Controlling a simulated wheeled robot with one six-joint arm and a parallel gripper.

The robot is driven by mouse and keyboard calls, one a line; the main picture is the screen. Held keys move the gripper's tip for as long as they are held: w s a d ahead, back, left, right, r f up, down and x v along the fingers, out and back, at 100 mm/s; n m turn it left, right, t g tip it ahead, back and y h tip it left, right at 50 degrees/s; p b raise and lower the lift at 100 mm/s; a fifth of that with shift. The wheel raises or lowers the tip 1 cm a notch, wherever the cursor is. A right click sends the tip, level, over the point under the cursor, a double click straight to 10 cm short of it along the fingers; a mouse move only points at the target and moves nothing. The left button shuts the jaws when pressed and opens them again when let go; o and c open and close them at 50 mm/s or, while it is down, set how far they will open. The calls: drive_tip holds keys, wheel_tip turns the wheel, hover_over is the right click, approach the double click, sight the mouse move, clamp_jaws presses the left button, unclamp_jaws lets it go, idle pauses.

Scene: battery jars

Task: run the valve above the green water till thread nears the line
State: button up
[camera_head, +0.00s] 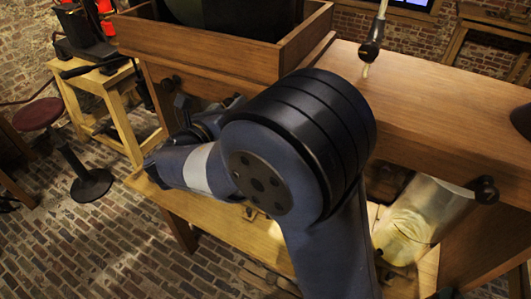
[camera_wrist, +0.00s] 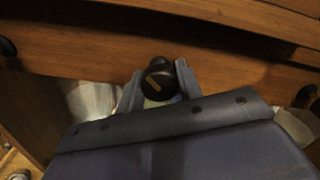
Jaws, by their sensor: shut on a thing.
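My gripper (camera_wrist: 158,88) is shut on a black valve knob (camera_wrist: 157,78) with a tan stripe on its face, at the front of the wooden bench. One finger is on each side of it in the wrist view. A small pale, slightly greenish patch shows just below the knob; I cannot tell whether it is the green water. No thread or line can be made out. In the head view my arm hides the held knob and most of the jar space below. A clear jar (camera_head: 425,215) with pale yellowish contents is under the right end of the bench.
Other black knobs stick out of the bench front at the right (camera_head: 485,189) and left (camera_head: 172,83). A wooden box (camera_head: 210,45) with a dark vessel sits on the bench top. A red-topped stool (camera_head: 38,114) stands on the open brick floor at left.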

drive_tip(key=m+b, duration=0.4)
drive_tip(key=b, duration=0.1)
drive_tip(key=shift+f+m, duration=0.3)
drive_tip(key=shift+r+m+b, duration=0.1)
drive_tip(key=shift+m+b, duration=0.6)
drive_tip(key=shift+b, duration=0.05)
drive_tip(key=shift+r, duration=0.2)
drive_tip(key=shift+f+m+b, duration=0.3)
drive_tip(key=shift+m+b, duration=0.6)
drive_tip(key=shift+b, duration=0.3)
drive_tip(key=shift+m+b, duration=0.7)
drive_tip(key=shift+b, duration=0.2)
drive_tip(key=shift+r+m, duration=0.25)
drive_tip(key=shift+m, duration=0.15)
